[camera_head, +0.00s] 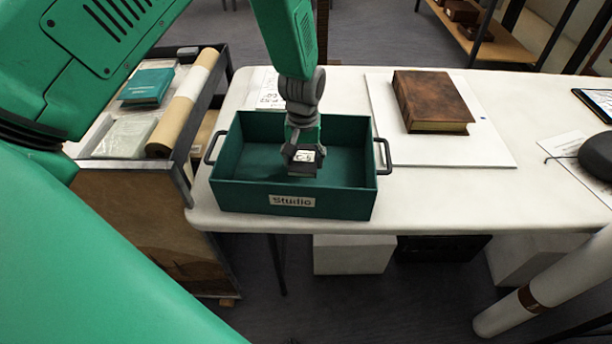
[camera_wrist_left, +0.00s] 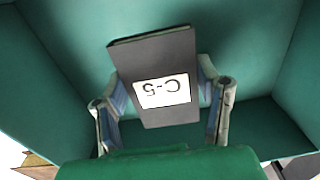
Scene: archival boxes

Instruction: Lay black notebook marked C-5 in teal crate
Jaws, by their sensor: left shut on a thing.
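The black notebook (camera_wrist_left: 157,55) has a white label reading C-5, upside down in the left wrist view. My left gripper (camera_wrist_left: 165,105) is shut on it, one finger at each side. In the head view my left gripper (camera_head: 303,157) and the small notebook (camera_head: 302,170) are over the inside of the teal crate (camera_head: 235,197), within its walls. The crate has a Studio label on its front and dark handles at both ends. I cannot tell whether the notebook touches the crate floor. My right gripper is not in view.
The crate stands on a white table (camera_head: 440,205). A brown leather book (camera_head: 430,98) lies on a white board to its right. A cart at left holds a teal book (camera_head: 147,85) and a paper roll (camera_head: 185,105). A dark rounded object (camera_head: 597,155) sits at far right.

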